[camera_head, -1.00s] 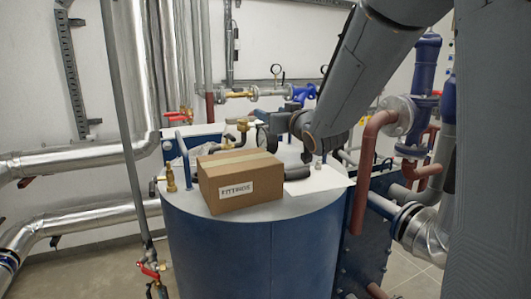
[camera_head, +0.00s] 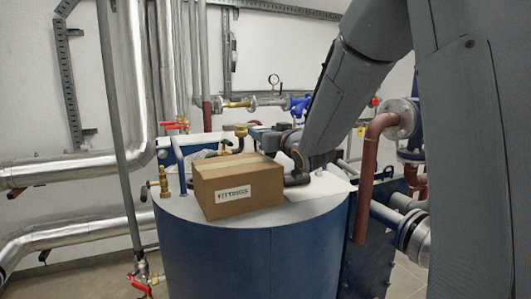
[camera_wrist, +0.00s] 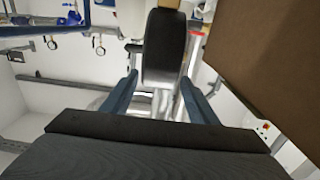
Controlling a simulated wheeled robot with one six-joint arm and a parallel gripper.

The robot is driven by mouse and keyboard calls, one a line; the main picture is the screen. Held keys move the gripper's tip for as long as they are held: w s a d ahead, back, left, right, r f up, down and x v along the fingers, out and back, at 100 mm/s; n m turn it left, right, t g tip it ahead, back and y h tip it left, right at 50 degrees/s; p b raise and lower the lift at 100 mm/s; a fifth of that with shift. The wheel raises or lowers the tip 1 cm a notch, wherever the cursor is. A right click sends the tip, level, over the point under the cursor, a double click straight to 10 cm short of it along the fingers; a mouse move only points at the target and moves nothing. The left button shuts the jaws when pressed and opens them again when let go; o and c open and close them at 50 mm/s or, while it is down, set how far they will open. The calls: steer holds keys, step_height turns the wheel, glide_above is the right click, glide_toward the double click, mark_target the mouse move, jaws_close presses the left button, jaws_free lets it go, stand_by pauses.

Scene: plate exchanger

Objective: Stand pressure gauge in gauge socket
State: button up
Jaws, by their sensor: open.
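My gripper (camera_wrist: 159,78) is open in the wrist view, its two blue fingers apart. A dark rounded body (camera_wrist: 163,48) shows between and beyond the fingertips, with a tan piece above it. I cannot tell whether it is the pressure gauge. A gauge (camera_head: 273,80) stands on the pipework at the back wall. I cannot clearly make out the gauge socket.
The cardboard box labelled FITTINGS (camera_head: 237,190) stands on the blue tank (camera_head: 255,255), close to my gripper. A brass fitting (camera_head: 163,182) rises at the tank's left edge. A dark cylindrical piece (camera_head: 297,180) lies right of the box. Pipes crowd both sides.

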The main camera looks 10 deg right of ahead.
steer(key=w+p, duration=0.2)
steer(key=w, duration=0.1)
steer(key=shift+w+a, duration=0.1)
steer(key=shift+w, duration=0.2)
steer(key=shift+w+a+f+p, duration=0.15)
steer(key=shift+w+p, duration=0.2)
steer(key=shift+w, duration=0.35)
jaws_close()
